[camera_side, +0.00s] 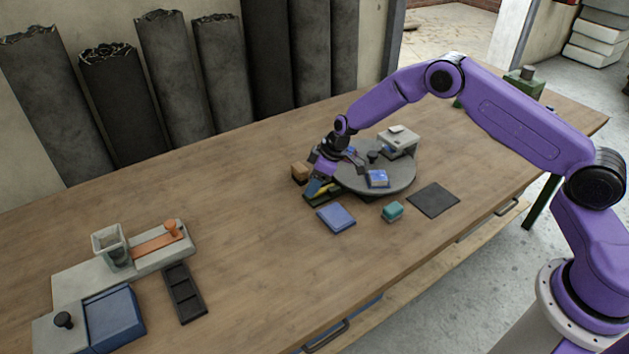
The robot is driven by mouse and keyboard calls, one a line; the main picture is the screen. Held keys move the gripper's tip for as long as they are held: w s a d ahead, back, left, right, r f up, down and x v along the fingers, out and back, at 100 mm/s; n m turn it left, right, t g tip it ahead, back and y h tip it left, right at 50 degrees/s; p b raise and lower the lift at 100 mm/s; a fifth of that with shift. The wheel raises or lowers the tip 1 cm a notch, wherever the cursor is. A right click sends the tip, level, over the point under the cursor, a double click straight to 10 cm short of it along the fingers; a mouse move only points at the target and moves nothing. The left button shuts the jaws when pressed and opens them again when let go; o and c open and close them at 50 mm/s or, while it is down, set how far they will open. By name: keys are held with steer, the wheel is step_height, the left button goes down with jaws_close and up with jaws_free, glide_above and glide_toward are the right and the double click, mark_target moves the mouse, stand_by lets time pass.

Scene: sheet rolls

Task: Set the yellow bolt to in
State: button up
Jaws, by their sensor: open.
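A small yellow part (321,194), which looks like the yellow bolt, shows on a dark low base (312,199) at the left edge of the round grey turntable. It is small and partly hidden by my gripper, so its in or out position cannot be told. My gripper (316,187) is low over this base, tilted, with its fingers pointing down at the yellow part. It is open. Whether its fingers touch the yellow part cannot be told.
The turntable (402,184) carries a blue block, a black knob and a grey box (399,142). A brown block (300,172), blue pad (336,217), teal block (392,211) and black mat (433,200) lie around. A grey fixture with an orange slide (158,244) stands left. The table's middle is clear.

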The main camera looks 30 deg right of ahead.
mark_target(324, 190)
jaws_close()
steer(key=shift+d, duration=1.65)
jaws_free()
steer(key=v, duration=1.7)
steer(key=shift+r, duration=0.15)
